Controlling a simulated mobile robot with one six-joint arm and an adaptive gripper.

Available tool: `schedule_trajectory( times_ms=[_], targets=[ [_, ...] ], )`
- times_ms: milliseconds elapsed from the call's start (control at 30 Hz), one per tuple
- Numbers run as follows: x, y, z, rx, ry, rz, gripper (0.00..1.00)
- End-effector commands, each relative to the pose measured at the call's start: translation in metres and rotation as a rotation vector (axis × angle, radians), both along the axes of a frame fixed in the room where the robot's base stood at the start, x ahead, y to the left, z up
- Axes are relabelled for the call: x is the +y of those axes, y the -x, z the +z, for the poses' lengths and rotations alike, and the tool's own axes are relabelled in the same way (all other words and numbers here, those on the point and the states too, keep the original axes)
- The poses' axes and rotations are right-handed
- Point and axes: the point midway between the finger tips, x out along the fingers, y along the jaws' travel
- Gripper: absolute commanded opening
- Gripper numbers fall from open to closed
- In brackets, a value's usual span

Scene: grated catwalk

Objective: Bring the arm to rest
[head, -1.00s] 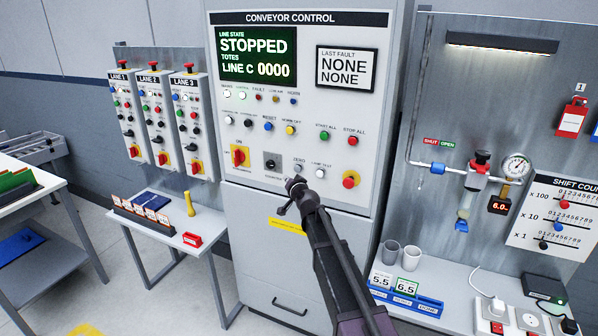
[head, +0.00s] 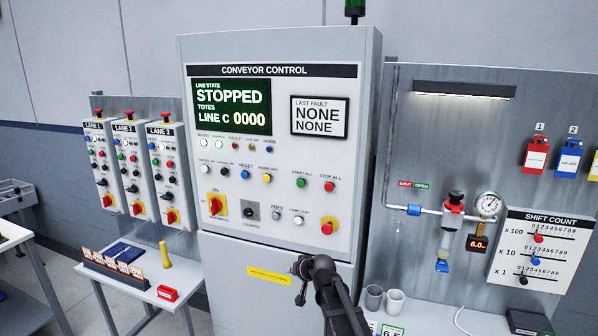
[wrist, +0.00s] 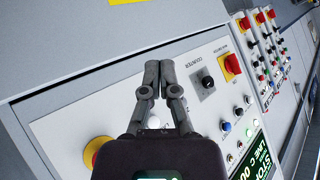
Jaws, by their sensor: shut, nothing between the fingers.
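My gripper (head: 302,268) is in front of the lower part of the conveyor control cabinet (head: 290,160), just below its row with the keyed counter switch and the zero button (head: 275,214). In the wrist view my gripper (wrist: 151,68) has its fingertips together with nothing between them. The fingers cover part of the panel there. The cabinet screen (head: 233,108) reads STOPPED, LINE C 0000. The last fault display (head: 319,116) reads NONE NONE.
Three lane boxes (head: 138,170) hang at the left above a small table (head: 140,290) with cards, a yellow handle and a red block. At the right, a board carries a gauge (head: 488,205), a valve and the shift count panel (head: 540,250). Cups (head: 396,301) stand below it.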

Motion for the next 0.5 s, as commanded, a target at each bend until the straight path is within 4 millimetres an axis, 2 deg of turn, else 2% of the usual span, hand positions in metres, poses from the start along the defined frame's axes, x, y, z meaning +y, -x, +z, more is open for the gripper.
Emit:
schedule_trajectory(
  times_ms=[33, 200, 500],
  targets=[
    [-0.016, 0.023, -0.009, 0.049, 0.038, 0.007, 0.0],
    [-0.064, 0.086, -0.038, 0.235, 0.175, 0.024, 0.0],
    [-0.15, 0.207, -0.07, 0.587, 0.391, -0.013, 0.0]
  ],
)
